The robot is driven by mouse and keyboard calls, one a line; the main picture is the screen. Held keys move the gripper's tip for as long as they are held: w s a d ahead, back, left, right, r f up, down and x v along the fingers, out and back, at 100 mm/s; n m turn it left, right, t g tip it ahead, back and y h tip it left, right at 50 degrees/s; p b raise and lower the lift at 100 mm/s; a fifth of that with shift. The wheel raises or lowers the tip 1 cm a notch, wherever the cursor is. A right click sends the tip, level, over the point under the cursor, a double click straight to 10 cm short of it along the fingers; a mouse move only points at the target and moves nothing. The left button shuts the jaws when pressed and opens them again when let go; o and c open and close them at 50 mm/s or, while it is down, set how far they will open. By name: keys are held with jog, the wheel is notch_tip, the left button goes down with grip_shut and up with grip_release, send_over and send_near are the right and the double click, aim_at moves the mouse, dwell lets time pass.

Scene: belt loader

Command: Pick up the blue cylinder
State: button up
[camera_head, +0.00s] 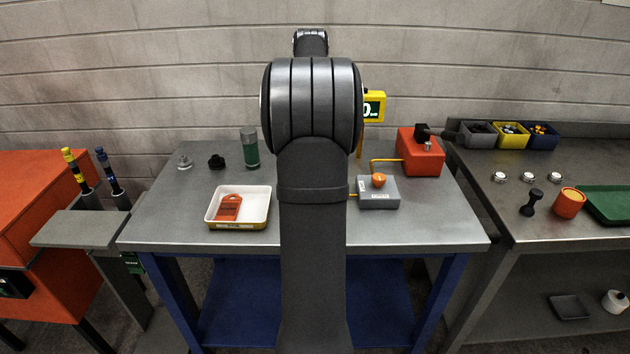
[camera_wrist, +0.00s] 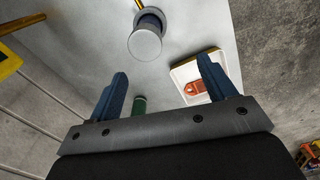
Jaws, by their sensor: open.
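A short cylinder (camera_wrist: 147,37) with a pale grey round top and a dark blue side stands in the wrist view, near the upper middle. It appears to sit in a wider pale round base, with a yellow strip behind it. My gripper (camera_wrist: 162,72) is open and empty, its two blue fingers wide apart. The cylinder shows beyond the fingertips and between their lines, apart from them. In the head view my arm hides the gripper, and I cannot see this cylinder there.
A white tray (camera_head: 239,222) with an orange tag (camera_head: 229,206) lies left of my arm. A green cylinder (camera_head: 250,150) stands behind it. Right are a grey box (camera_head: 378,194) with an orange button and a red box (camera_head: 420,155). The front right tabletop is clear.

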jog(key=w+f+n, duration=0.1)
jog(key=f, duration=0.2)
jog(key=d+f+n, duration=0.1)
jog(key=f, duration=0.2)
jog(key=w+f, duration=0.1)
jog(key=f, duration=0.3)
jog(key=shift+w+d+n, duration=0.15)
jog(key=shift+w+n, duration=0.15)
jog(key=shift+n, duration=0.1)
jog(key=shift+s+a+f, duration=0.1)
jog(key=shift+f, duration=1.25)
jog(key=shift+a+f, duration=0.1)
jog(key=shift+f, duration=1.2)
jog(key=c, duration=1.5)
jog(key=shift+r, duration=0.2)
jog(key=shift+c, duration=0.2)
